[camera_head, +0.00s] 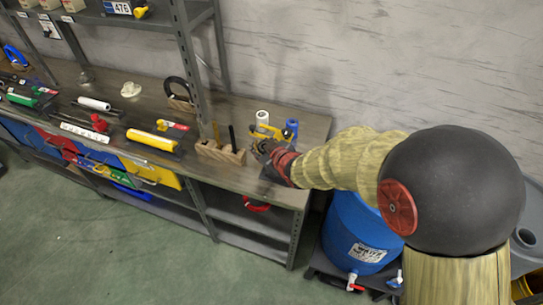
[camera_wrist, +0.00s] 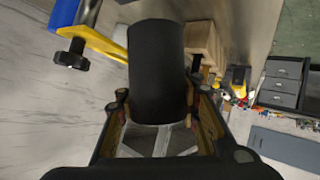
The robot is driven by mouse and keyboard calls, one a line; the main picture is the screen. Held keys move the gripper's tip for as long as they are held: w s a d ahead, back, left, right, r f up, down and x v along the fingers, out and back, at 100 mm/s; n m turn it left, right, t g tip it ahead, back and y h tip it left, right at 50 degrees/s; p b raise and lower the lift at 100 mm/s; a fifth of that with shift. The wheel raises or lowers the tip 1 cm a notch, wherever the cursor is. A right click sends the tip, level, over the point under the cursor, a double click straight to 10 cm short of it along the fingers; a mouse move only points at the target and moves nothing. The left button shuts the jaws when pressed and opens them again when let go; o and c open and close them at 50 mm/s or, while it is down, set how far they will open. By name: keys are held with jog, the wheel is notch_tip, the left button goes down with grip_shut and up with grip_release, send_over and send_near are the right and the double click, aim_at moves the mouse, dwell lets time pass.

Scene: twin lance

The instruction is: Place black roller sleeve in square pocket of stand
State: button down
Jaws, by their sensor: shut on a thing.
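A black roller sleeve (camera_wrist: 157,65) is held between the fingers of my gripper (camera_wrist: 157,97) in the wrist view. The fingers are shut on its lower part and its far end sticks out beyond them. In the head view my gripper (camera_head: 263,151) is over the right end of the bench, just right of a wooden block (camera_head: 220,153) with dark upright pieces in it. This block may be the stand; a wooden block also shows right of the sleeve in the wrist view (camera_wrist: 206,43). I cannot make out a square pocket or tell whether the sleeve touches anything.
A white roll (camera_head: 262,118) and a blue roll (camera_head: 291,127) stand behind my gripper. A yellow part with a black knob (camera_wrist: 71,57) is close left of the sleeve. A metal shelf post (camera_head: 192,70) rises left. A blue barrel (camera_head: 355,230) stands right of the bench.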

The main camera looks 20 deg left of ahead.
jog(key=f, duration=0.1)
jog(key=d+f, duration=0.1)
jog(key=w+f+b, duration=0.1)
jog(key=shift+d+f, duration=0.15)
jog(key=shift+f, duration=0.15)
jog(key=shift+w+d+f+b, duration=0.1)
jog(key=shift+d+f+b, duration=0.15)
jog(key=shift+f, duration=0.3)
jog(key=shift+w+d+f+b, duration=0.1)
jog(key=shift+f+b, duration=0.15)
jog(key=shift+f, duration=0.25)
jog(key=shift+w+d, duration=0.15)
jog(key=shift+w, duration=0.1)
jog(key=shift+w+d+r+m+g+y, duration=0.2)
jog(key=shift+d+m+g+y, duration=0.15)
jog(key=shift+m+y, duration=0.2)
jog(key=shift+w+d+f+m+g+y, duration=0.15)
jog(key=shift+m+g+y, duration=0.1)
jog(key=shift+m, duration=0.2)
jog(key=shift+f+b, duration=0.3)
jog(key=shift+f, duration=0.35)
jog(key=shift+f, duration=0.2)
jog(key=c, duration=1.3)
grip_release()
